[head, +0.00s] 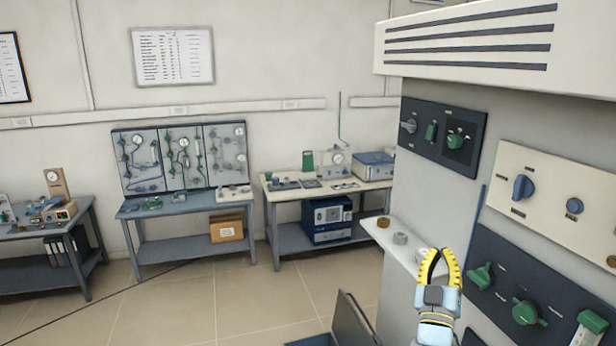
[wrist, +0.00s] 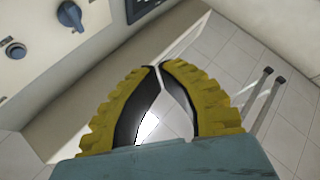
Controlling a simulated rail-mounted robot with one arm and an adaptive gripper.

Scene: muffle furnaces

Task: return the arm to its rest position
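My gripper (head: 441,250) is in the head view at the lower right, in front of the grey furnace front and beside a narrow white ledge. Its yellow, ridged fingers point up. In the wrist view the gripper (wrist: 160,66) has its fingertips together, with a gap between the black inner pads lower down. Nothing is held between them. The rest of my arm is mostly out of view.
The white ledge (head: 385,232) carries small round pieces. Benches (head: 170,208) with equipment line the far wall. Tiled floor (head: 240,305) is open at centre. A dark panel (head: 352,325) stands at the bottom.

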